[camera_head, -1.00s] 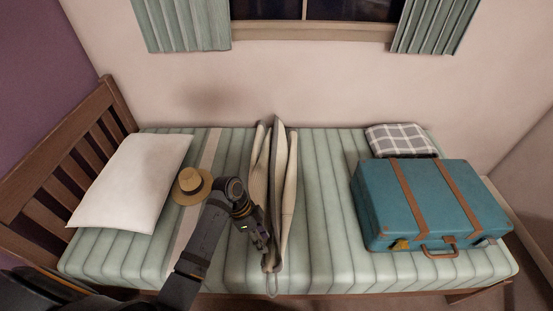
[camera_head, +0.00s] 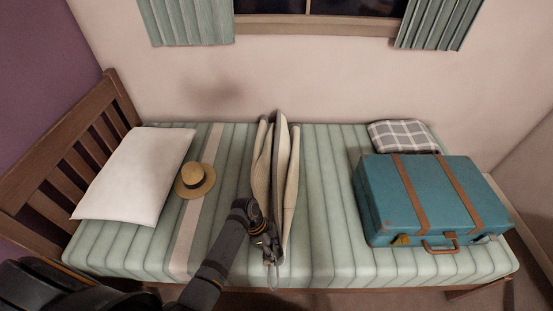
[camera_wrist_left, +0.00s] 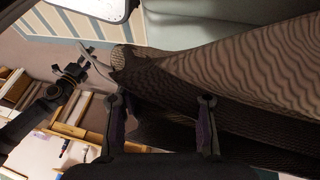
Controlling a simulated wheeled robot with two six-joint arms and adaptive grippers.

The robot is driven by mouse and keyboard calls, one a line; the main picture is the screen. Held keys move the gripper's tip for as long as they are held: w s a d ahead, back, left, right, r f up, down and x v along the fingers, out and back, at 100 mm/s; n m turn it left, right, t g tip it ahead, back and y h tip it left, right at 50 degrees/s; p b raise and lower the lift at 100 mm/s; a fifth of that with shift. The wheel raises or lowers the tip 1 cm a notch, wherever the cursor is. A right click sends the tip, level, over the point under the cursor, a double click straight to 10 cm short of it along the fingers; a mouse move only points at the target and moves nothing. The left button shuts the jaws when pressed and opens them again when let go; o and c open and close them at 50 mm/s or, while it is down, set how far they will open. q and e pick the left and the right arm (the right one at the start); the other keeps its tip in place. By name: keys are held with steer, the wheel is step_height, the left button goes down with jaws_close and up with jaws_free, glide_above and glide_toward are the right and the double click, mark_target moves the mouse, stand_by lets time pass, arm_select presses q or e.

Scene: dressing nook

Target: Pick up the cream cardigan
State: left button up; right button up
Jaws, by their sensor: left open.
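A dark gripper-like part (camera_wrist_left: 72,75), probably my right gripper, shows small at left.
A straw hat (camera_head: 195,180) and a white pillow (camera_head: 138,175) lie left of the cardigan. A teal suitcase (camera_head: 420,200) and a checked cushion (camera_head: 404,136) are at right. The bed (camera_head: 325,190) is clear between cardigan and suitcase.

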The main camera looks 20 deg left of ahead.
arm_select(q)
jaws_close()
steer(key=shift+w+r, duration=0.15)
steer(key=shift+r, duration=0.05)
stand_by(0.5)
